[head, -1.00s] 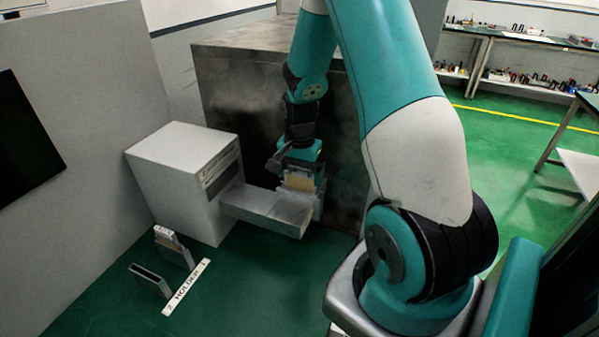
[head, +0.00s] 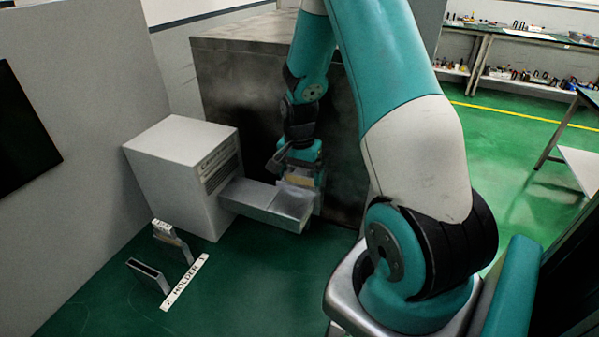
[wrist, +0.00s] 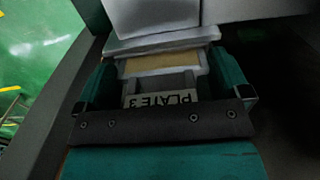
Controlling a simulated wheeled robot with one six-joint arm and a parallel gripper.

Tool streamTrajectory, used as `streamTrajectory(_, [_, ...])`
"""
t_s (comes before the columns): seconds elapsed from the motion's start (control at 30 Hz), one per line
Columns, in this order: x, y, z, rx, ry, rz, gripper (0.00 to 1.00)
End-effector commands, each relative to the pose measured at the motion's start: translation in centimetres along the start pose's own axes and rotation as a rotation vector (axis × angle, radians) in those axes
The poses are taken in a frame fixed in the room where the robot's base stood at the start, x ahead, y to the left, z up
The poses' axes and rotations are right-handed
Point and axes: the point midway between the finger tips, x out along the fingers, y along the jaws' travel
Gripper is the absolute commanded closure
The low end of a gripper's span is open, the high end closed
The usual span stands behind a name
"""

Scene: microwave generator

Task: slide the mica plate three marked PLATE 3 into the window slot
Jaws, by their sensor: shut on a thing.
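My gripper (wrist: 165,82) is shut on mica plate three (wrist: 163,66). In the wrist view the plate shows a tan sheet in a pale frame, with a handle label reading PLATE 3 between my teal fingers. A pale metal edge (wrist: 160,40) lies just beyond the plate in the wrist view. The window slot itself is hidden, and I cannot tell whether the plate is inside it.
The duct projects from a white box (head: 175,170) with side vents. A dark metal cabinet (head: 240,85) stands close behind my gripper. Two upright holders (head: 148,276) and a HOLDER label strip (head: 186,283) are at the lower left. Green surface in front of the duct is clear.

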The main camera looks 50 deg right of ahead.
Motion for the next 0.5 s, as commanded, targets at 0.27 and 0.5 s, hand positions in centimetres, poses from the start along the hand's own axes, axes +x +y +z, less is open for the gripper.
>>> streamTrajectory(0.27, [0.64,-0.01,-0.01,0.0,0.0,0.0,0.43])
streamTrajectory(0.5, [0.67,-0.01,-0.01,0.0,0.0,0.0,0.0])
